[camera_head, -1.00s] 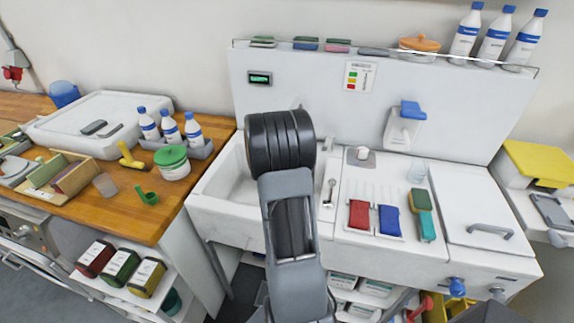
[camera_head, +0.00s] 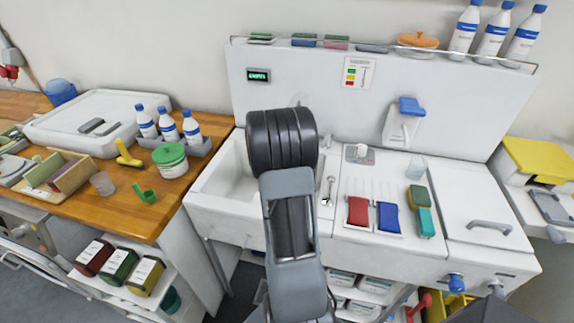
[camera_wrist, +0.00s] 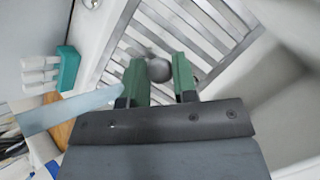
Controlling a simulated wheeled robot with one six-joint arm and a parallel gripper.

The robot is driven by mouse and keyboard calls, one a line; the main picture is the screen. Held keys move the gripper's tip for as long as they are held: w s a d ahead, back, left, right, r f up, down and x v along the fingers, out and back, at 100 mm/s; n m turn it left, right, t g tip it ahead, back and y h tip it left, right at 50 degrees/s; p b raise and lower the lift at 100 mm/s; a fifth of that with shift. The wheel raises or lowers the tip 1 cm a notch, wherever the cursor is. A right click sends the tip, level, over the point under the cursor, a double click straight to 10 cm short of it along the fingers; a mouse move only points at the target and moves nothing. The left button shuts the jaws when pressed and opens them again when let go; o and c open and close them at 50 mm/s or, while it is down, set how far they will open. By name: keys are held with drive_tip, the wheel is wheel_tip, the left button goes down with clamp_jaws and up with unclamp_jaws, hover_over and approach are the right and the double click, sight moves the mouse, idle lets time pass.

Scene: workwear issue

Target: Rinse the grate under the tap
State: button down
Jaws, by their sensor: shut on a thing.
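A slatted metal grate (camera_wrist: 205,42) fills the upper part of the wrist view, lying at a slant to my gripper. A round grey knob (camera_wrist: 158,70) stands in front of its slats. My gripper (camera_wrist: 160,78) has green fingers on either side of this knob and is shut on it. In the head view the gripper and grate are hidden behind my dark arm, which reaches over the white sink (camera_head: 215,208). The tap cannot be made out clearly; my arm covers the middle of the basin.
A white backboard (camera_head: 330,105) rises behind the sink. The wooden counter (camera_head: 125,205) on the left is crowded.

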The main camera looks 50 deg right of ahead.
drive_tip(key=shift+w+a, duration=0.1)
drive_tip(key=shift+w, duration=0.1)
drive_tip(key=shift+w+a, duration=0.25)
drive_tip(key=shift+s+a+b, duration=0.7)
drive_tip(key=shift+a, duration=0.3)
drive_tip(key=s+a+b, duration=0.1)
drive_tip(key=a, duration=0.1)
drive_tip(key=s+a, duration=0.2)
drive_tip(key=shift+s+a+b, duration=0.2)
drive_tip(key=shift+b, duration=0.15)
drive_tip(key=shift+r, duration=0.15)
idle(0.6)
